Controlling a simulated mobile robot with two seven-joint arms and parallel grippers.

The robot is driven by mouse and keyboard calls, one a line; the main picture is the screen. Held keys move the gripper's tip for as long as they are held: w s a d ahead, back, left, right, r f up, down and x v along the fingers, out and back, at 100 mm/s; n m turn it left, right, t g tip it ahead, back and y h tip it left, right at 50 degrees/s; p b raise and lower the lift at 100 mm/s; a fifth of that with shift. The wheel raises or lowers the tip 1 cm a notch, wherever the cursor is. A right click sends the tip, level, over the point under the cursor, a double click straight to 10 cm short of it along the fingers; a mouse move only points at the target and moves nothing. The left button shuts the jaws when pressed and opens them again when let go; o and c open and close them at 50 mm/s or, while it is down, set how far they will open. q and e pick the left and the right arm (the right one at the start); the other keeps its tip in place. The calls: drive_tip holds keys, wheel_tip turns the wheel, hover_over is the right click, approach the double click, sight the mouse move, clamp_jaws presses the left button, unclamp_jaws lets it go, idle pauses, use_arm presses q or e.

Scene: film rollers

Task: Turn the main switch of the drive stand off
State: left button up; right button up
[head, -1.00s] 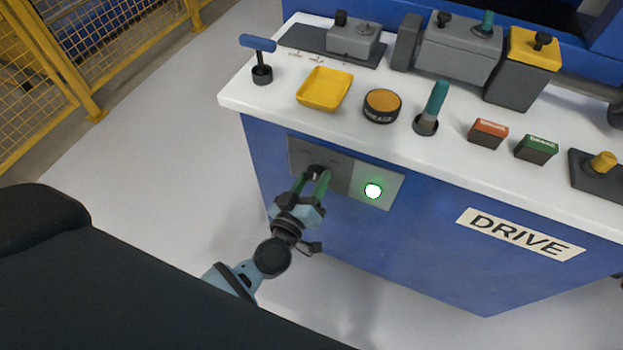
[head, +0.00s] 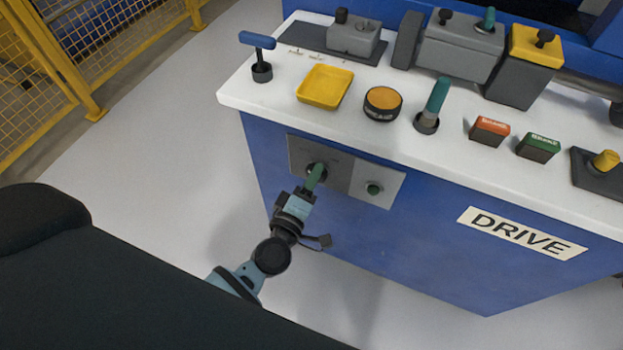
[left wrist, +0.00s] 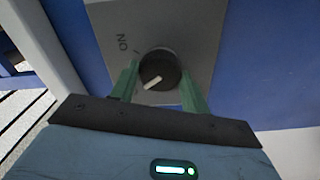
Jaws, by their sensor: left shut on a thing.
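The main switch is a round dark knob (left wrist: 160,68) with a white pointer mark, on a grey plate (left wrist: 202,30) with the word ON beside it. In the left wrist view the mark points to the lower left, away from ON. My left gripper (left wrist: 161,82) has its green fingers on both sides of the knob and is shut on it. In the head view the left gripper (head: 316,176) reaches the plate (head: 335,165) on the front of the blue drive stand (head: 420,240), and its fingers mostly hide the knob. The lamp (head: 373,188) beside it is dark green and unlit.
The stand's white top (head: 400,146) holds a yellow tray (head: 324,87), an orange-topped button (head: 382,103), a green-handled lever (head: 436,98), and red and green blocks. A DRIVE label (head: 521,233) is on the front. A yellow fence (head: 45,75) stands at the left.

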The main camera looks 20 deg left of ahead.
drive_tip(key=shift+w, duration=0.2)
idle(0.3)
use_arm(q)
drive_tip(key=o, duration=1)
drive_tip(key=shift+s, duration=0.1)
drive_tip(key=s, duration=0.7)
drive_tip(key=shift+s+a, duration=0.15)
drive_tip(key=shift+s, duration=0.2)
use_arm(e)
drive_tip(key=shift+s+r, duration=0.1)
drive_tip(key=shift+r, duration=0.05)
